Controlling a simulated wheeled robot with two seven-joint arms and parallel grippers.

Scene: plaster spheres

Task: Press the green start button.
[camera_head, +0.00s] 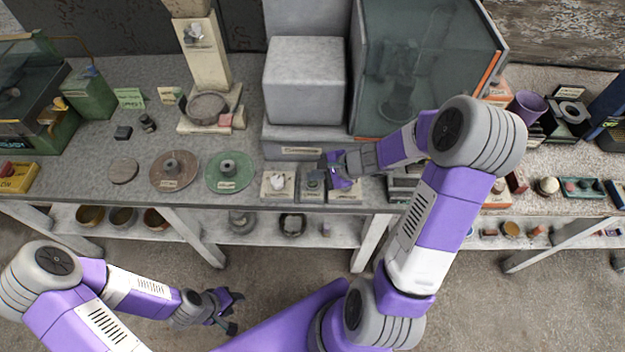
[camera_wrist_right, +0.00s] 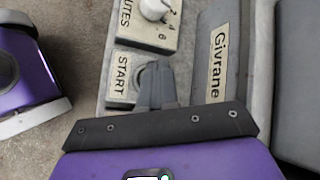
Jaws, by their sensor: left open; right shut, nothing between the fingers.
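The START panel shows in the right wrist view as a pale plate with the word START (camera_wrist_right: 122,75) and a dark round button (camera_wrist_right: 142,78) beside it. Its green colour is not clear there. In the head view the panel (camera_head: 312,192) is on the front of the bench, below my right gripper (camera_head: 322,170). My right gripper (camera_wrist_right: 162,72) is shut and empty, fingers pointing at the button and covering part of it. I cannot tell whether the tips touch it. My left gripper (camera_head: 228,308) is open and empty, low in front of the bench.
A minutes dial (camera_wrist_right: 153,9) with a white knob is next to the START panel. A grey block (camera_head: 305,80) and a glass cabinet (camera_head: 425,65) stand behind. Green (camera_head: 229,172) and brown (camera_head: 174,171) discs lie left on the bench.

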